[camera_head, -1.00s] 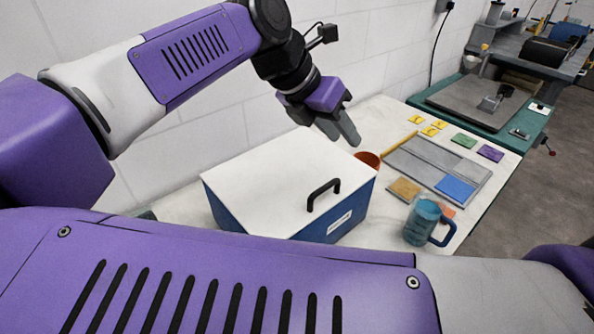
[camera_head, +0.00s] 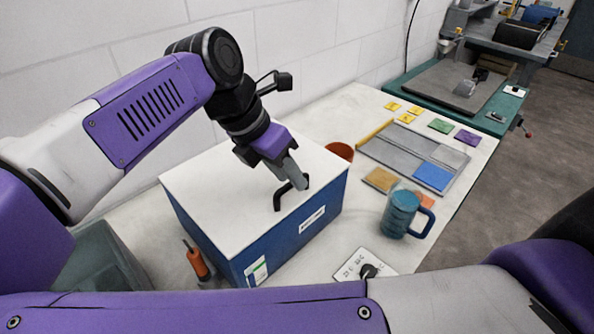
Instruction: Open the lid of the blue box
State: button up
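The blue box (camera_head: 290,240) stands on the white table with its white lid (camera_head: 215,185) shut flat on top. A black arch-shaped handle (camera_head: 279,200) stands up from the lid near its front right edge. My gripper (camera_head: 297,180) points down at the handle, with its grey fingers right at the handle's upper end. The fingers overlap each other in this view, so I cannot tell whether they are apart, or whether they touch the handle.
A teal mug (camera_head: 400,213) stands right of the box. A brown pot (camera_head: 341,151) is behind the box's right corner. A grey tray (camera_head: 395,148) and coloured tiles lie farther right. An orange-handled tool (camera_head: 195,260) is at the box's left side.

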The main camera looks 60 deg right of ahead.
jog(key=shift+c, duration=0.4)
grip_shut()
dwell(1.1)
